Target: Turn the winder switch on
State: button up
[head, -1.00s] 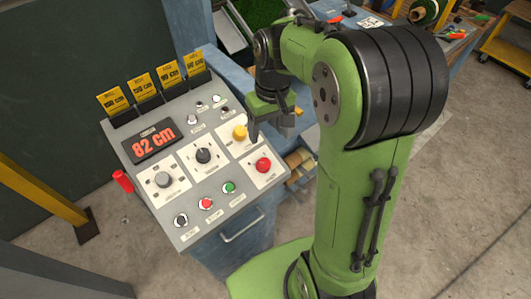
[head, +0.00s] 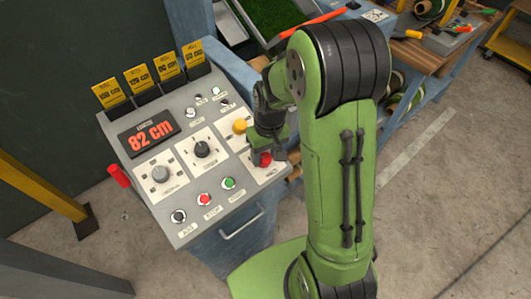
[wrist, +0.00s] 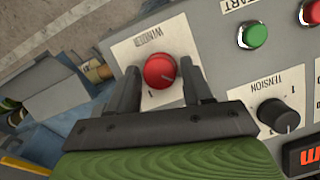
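The winder switch is a round red knob (wrist: 160,71) on a white plate marked WINDER (wrist: 131,58), with a small pointer mark on its face. In the head view the red knob (head: 262,159) shows at the right side of the sloped grey control panel (head: 152,205), partly hidden by my gripper. My gripper (wrist: 162,78) is open, with one dark finger on each side of the knob in the wrist view. I cannot tell whether the fingers touch it.
A yellow knob (head: 240,126) sits just above the red one. A black knob (head: 202,149), a grey knob (head: 160,174) and a green button (head: 228,183) are nearby. Yellow cards (head: 139,77) stand along the panel's top.

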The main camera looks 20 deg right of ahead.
jog(key=c, duration=0.7)
jog(key=shift+m, duration=0.3)
jog(key=m+y, duration=0.1)
jog(key=m, duration=0.2)
jog(key=shift+d, duration=0.2)
jog(key=m+y, duration=0.1)
jog(key=m, duration=0.1)
jog(key=m+p, duration=0.1)
jog(key=m, duration=0.1)
jog(key=shift+d+m+t+y, duration=0.1)
jog(key=shift+m+t+y, duration=0.2)
jog(key=shift+m+y, duration=0.1)
jog(key=m+t+y, duration=0.1)
jog(key=m, duration=0.3)
jog(key=shift+s+d, duration=0.1)
jog(key=shift+s, duration=0.05)
jog(key=shift+s+f+m+t+y+p, duration=0.15)
jog(key=shift+m+t, duration=0.25)
jog(key=shift+m, duration=0.85)
jog(key=shift+w+r+m+t+y+p, duration=0.15)
jog(key=shift+m+t, duration=0.25)
jog(key=shift+m, duration=0.85)
jog(key=shift+s+f, duration=0.1)
